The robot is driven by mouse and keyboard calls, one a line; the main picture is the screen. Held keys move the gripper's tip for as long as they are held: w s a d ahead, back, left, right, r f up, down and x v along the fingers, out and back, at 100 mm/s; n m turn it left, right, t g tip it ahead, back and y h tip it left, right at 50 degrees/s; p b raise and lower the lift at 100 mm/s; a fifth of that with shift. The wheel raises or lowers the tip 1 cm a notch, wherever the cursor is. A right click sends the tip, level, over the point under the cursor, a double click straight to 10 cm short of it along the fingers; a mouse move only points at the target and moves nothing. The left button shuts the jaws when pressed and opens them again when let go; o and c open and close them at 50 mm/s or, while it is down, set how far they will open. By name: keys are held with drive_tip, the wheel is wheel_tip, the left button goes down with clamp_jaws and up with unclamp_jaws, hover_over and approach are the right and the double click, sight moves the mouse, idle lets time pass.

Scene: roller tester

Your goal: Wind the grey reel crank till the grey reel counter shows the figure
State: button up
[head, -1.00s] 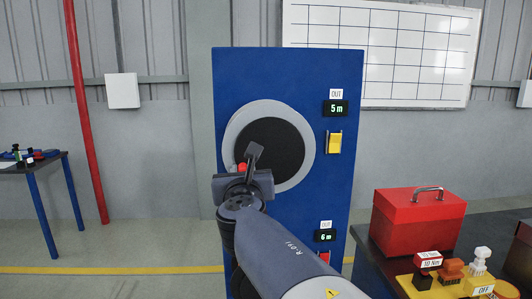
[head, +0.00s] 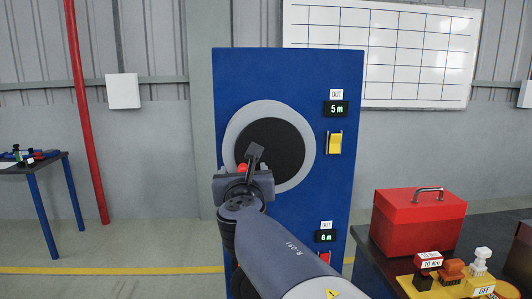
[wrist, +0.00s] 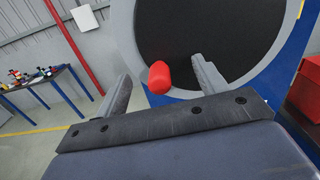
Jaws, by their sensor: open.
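The grey-rimmed reel (head: 229,134) with a dark face is set in the upper part of a blue panel. Its red crank knob (head: 242,168) is at the lower left of the dark face, partly hidden by my gripper (head: 251,160). In the wrist view the knob (wrist: 159,77) stands between the two spread fingers of my gripper (wrist: 163,78), with gaps on both sides. My gripper is open; I cannot tell how deep the knob sits between the fingers. The upper counter (head: 336,108), right of the reel, reads 5 m.
A yellow piece (head: 335,143) is below the upper counter. A lower counter (head: 326,236) has a small, unclear figure; a red piece (head: 324,257) is under it. A red toolbox (head: 418,222) and a yellow tray (head: 452,291) with stamps are on the right bench.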

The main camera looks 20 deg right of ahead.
drive_tip(key=o, duration=0.5)
drive_tip(key=shift+c, duration=0.2)
drive_tip(key=p+v, duration=0.1)
drive_tip(key=v, duration=0.5)
idle(0.4)
drive_tip(key=shift+m, duration=0.4)
drive_tip(key=x, duration=0.4)
drive_tip(key=b+x, duration=0.1)
drive_tip(key=x, duration=0.1)
drive_tip(key=shift+w+r, duration=0.15)
drive_tip(key=shift+r, duration=0.15)
drive_tip(key=shift+a+r+m, duration=0.2)
drive_tip(key=shift+r+m, duration=0.4)
drive_tip(key=shift+m, duration=0.5)
